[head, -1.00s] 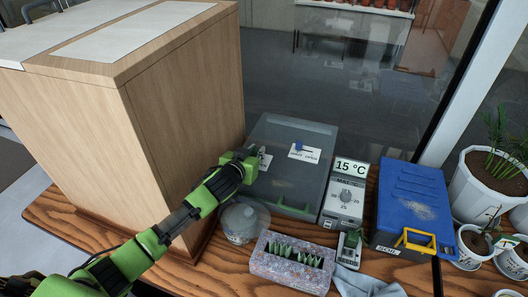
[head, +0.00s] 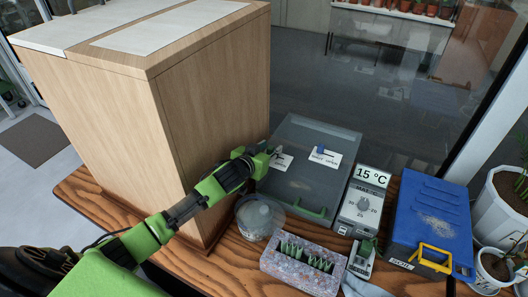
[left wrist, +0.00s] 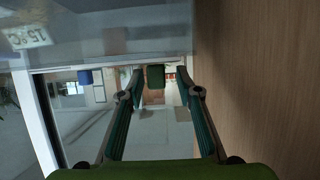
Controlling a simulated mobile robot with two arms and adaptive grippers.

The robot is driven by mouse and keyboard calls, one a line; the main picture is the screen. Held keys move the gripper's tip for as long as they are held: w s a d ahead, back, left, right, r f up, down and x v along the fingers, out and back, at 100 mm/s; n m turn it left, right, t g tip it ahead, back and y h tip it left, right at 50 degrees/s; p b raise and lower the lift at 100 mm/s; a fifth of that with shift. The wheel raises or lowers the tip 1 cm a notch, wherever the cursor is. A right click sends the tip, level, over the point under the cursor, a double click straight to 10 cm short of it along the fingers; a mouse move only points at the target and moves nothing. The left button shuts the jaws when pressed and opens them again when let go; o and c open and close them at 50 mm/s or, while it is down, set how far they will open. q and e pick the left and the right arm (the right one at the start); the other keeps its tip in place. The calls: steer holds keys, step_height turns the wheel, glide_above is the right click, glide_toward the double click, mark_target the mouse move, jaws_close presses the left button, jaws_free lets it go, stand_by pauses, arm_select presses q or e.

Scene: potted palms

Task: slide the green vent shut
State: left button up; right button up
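A grey translucent propagator box (head: 305,135) stands on the bench beside the wooden cabinet. Its lid carries two white labels and a blue slider (head: 321,149) by the right label. My left gripper (head: 276,155) is over the lid's left label, and it hides the green vent in the head view. In the left wrist view, a small green block (left wrist: 155,75), seemingly the green vent knob, shows between the tips of my open left fingers (left wrist: 158,80). I cannot tell whether the fingers touch it. The blue slider (left wrist: 85,76) shows to its left. My right gripper is out of view.
The tall wooden cabinet (head: 200,120) stands close on the left. A clear round dome (head: 258,216), a speckled planter (head: 300,262), a 15 °C thermostat (head: 362,205) and a blue box (head: 430,215) crowd the wooden bench. Potted plants stand at the right.

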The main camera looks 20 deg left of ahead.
arm_select(q)
steer(key=v, duration=1.1)
steer(key=shift+s+r, duration=0.2)
steer(key=shift+s, duration=0.15)
steer(key=shift+a, duration=0.1)
